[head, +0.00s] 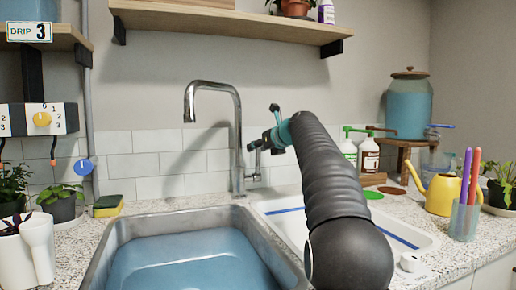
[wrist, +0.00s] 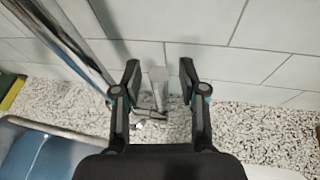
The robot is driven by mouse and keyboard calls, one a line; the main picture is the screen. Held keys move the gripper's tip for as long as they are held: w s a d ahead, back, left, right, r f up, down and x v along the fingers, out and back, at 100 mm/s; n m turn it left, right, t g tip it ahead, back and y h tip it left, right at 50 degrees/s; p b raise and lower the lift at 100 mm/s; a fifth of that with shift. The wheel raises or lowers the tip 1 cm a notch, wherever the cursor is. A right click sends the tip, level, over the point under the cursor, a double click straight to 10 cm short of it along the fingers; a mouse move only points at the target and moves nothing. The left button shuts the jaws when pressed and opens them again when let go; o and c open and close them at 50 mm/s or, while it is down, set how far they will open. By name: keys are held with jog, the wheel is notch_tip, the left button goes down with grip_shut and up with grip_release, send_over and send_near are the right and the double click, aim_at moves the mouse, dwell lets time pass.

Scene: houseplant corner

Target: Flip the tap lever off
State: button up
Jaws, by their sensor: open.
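The chrome tap (head: 239,130) stands behind the sink, its curved spout reaching left over the basin. Its lever (head: 257,160) is on the right side of the tap's base, partly hidden by my gripper (head: 265,143). In the wrist view the grey lever (wrist: 157,76) stands between the two fingers of my open gripper (wrist: 159,70), with a gap visible on each side. The tap's pipe (wrist: 85,50) runs diagonally to the left of the fingers. I cannot tell whether water flows; no stream shows below the spout.
The sink basin (head: 100,262) holds blue water. A white drainer (head: 278,213) lies to its right under my arm. A sponge (head: 107,206), potted plants, bottles (head: 368,154) and a yellow watering can (head: 441,194) stand around. The tiled wall is close behind the tap.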

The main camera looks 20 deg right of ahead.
jog(key=v, duration=1.1)
jog(key=shift+s, duration=0.35)
jog(key=shift+r, duration=0.15)
